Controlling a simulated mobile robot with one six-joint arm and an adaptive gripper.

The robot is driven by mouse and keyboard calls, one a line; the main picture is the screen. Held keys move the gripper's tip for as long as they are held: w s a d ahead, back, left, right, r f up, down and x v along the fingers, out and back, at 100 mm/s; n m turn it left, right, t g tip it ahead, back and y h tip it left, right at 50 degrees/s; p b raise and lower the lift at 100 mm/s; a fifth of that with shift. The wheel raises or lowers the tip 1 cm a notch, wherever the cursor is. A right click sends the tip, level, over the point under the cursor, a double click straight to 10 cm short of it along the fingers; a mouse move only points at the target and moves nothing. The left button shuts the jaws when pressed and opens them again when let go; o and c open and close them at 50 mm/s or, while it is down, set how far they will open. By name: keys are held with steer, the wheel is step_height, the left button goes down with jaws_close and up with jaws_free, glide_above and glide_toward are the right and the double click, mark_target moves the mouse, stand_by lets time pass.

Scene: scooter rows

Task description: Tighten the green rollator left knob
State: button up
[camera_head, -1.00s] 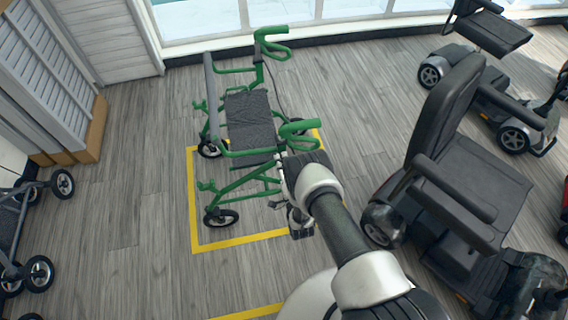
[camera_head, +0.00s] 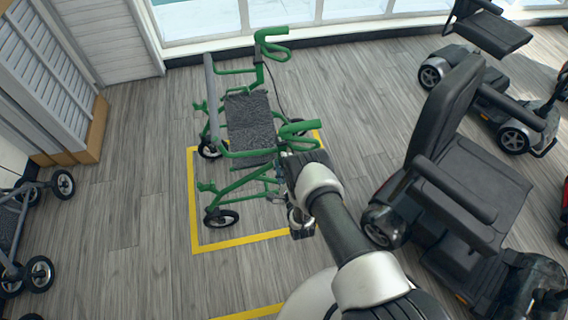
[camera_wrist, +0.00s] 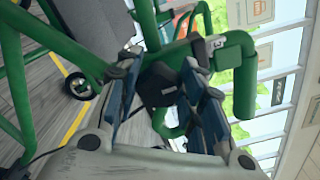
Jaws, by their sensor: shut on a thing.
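The green rollator (camera_head: 248,125) stands upright in the yellow-outlined bay, with a dark seat and green handles. In the wrist view its green tubes (camera_wrist: 58,35) fill the left and middle. A black knob (camera_wrist: 157,86) sits by the green upright, between the two blue fingers of my gripper (camera_wrist: 160,72). The gripper is shut on this knob, one finger on each side. In the head view my arm's wrist covers the rollator's near right side, and the knob and fingertips are hidden.
A large black scooter (camera_head: 455,175) stands close to the right of my arm. Another scooter (camera_head: 495,85) is at the back right. A dark wheeled frame (camera_head: 30,230) is at the left edge. The floor left of the bay is clear.

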steer(key=shift+w+r+m, duration=0.1)
steer(key=shift+r+m, duration=0.05)
steer(key=shift+m, duration=0.35)
steer(key=o, duration=1.1)
steer(key=v, duration=0.7)
steer(key=shift+s+d, duration=0.1)
steer(key=shift+s, duration=0.2)
steer(key=shift+s, duration=0.1)
